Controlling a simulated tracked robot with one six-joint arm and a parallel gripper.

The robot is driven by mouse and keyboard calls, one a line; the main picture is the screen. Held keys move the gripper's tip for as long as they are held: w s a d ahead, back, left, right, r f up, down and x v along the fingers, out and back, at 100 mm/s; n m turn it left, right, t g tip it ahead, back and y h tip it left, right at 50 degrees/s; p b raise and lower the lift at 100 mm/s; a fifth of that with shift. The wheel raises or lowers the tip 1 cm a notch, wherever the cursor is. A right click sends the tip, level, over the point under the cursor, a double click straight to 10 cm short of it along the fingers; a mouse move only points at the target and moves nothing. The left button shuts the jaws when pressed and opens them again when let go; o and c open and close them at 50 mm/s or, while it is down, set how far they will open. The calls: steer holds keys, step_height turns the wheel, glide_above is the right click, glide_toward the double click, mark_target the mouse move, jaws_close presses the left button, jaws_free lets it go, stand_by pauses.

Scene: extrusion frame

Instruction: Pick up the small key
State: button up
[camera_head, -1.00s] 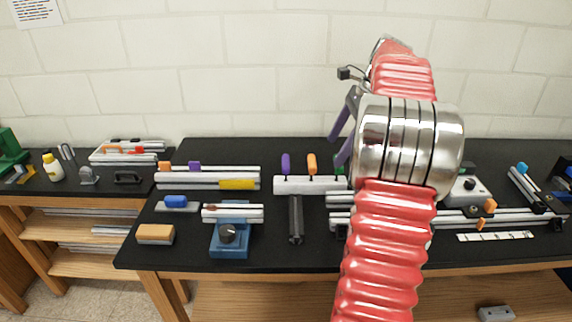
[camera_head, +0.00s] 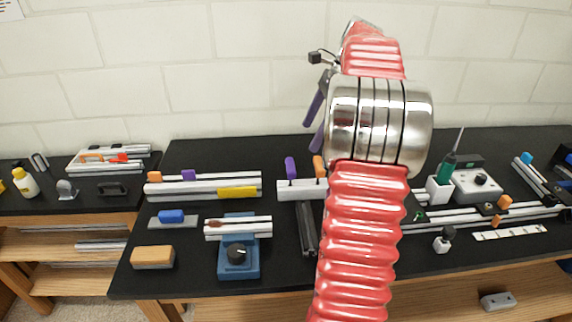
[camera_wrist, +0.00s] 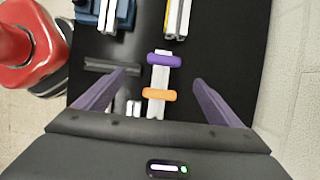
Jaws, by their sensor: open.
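Two T-handled keys stand side by side in a silver block (camera_head: 290,190): one has a purple handle (camera_head: 290,168), the other an orange handle (camera_head: 319,166), partly hidden by my arm. I cannot tell which is the small key. In the wrist view, the purple handle (camera_wrist: 165,59) and orange handle (camera_wrist: 160,95) lie across the silver block (camera_wrist: 157,78). My gripper (camera_wrist: 160,77) is open and empty, its purple fingers on either side of both handles in the picture. In the head view, my gripper (camera_head: 312,136) hangs above the handles, apart from them.
A dark bar (camera_head: 307,229) lies in front of the block. A blue vise (camera_head: 238,260) with silver extrusions stands to the left. A green-handled tool (camera_head: 447,166) stands in a white holder at right. Extrusions (camera_head: 205,184) lie at the left.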

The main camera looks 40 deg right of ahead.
mark_target(292, 164)
steer(key=shift+w, duration=0.65)
steer(key=shift+s, duration=0.1)
steer(key=x, duration=0.8)
steer(key=shift+a+f, duration=0.15)
steer(key=shift+f, duration=0.15)
steer(key=shift+x, duration=2.6)
steer(key=shift+c, duration=0.7)
steer(key=c, duration=1)
